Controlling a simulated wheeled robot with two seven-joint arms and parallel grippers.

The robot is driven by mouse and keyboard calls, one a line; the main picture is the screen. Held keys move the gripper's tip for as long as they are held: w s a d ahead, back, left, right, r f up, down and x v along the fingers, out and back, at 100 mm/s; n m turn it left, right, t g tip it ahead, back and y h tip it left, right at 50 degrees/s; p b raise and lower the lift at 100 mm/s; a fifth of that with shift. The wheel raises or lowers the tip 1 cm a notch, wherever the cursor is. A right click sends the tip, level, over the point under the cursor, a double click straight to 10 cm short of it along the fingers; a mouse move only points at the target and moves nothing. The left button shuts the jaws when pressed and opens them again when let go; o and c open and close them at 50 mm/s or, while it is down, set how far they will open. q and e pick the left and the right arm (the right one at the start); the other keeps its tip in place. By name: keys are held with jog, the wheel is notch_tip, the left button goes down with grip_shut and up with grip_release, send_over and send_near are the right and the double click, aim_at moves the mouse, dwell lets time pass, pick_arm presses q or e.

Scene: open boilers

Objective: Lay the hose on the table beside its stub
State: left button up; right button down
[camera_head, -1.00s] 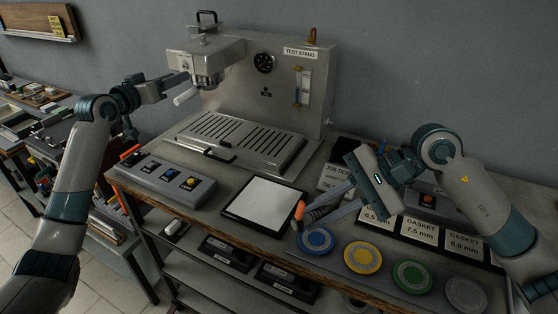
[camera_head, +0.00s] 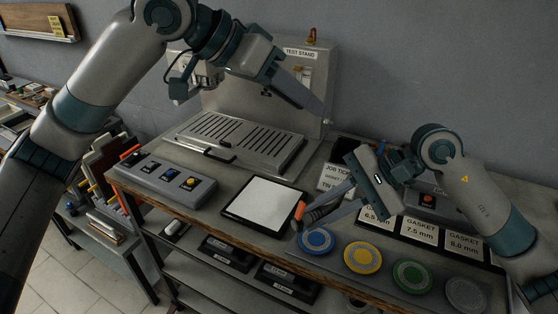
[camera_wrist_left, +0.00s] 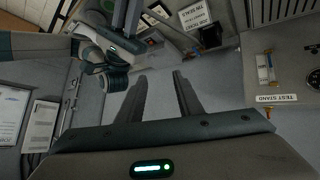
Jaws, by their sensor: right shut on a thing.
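My right gripper (camera_head: 318,210) is low over the table (camera_head: 230,198), at the right edge of the black-framed white pad. It is shut on a short dark piece with an orange end (camera_head: 300,210); I cannot tell whether this is the hose. My left gripper (camera_head: 306,104) is raised in front of the test stand (camera_head: 325,62), empty, its two fingers apart. Its fingers also show apart in the left wrist view (camera_wrist_left: 160,78). I cannot make out the stub for certain. The left arm hides part of the stand's upper left.
The white pad (camera_head: 262,203) lies mid-table, with a button box (camera_head: 165,180) to its left. Blue (camera_head: 315,240), yellow (camera_head: 362,257), green (camera_head: 412,276) and grey (camera_head: 465,294) discs line the front right. Gasket labels (camera_head: 420,231) stand behind them. The slotted tray (camera_head: 240,143) is clear.

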pick_arm(q)
jog(key=s+f+y, duration=0.3)
jog(key=s, duration=0.3)
jog(key=m+g+y, duration=0.1)
jog(key=y, duration=0.1)
send_near(301, 203)
jog(key=shift+s+a+r, duration=0.1)
jog(key=shift+a+r, duration=0.05)
jog(key=shift+r, duration=0.45)
jog(key=shift+f, duration=0.1)
jog(key=x, duration=1.1)
jog(key=shift+f, duration=0.4)
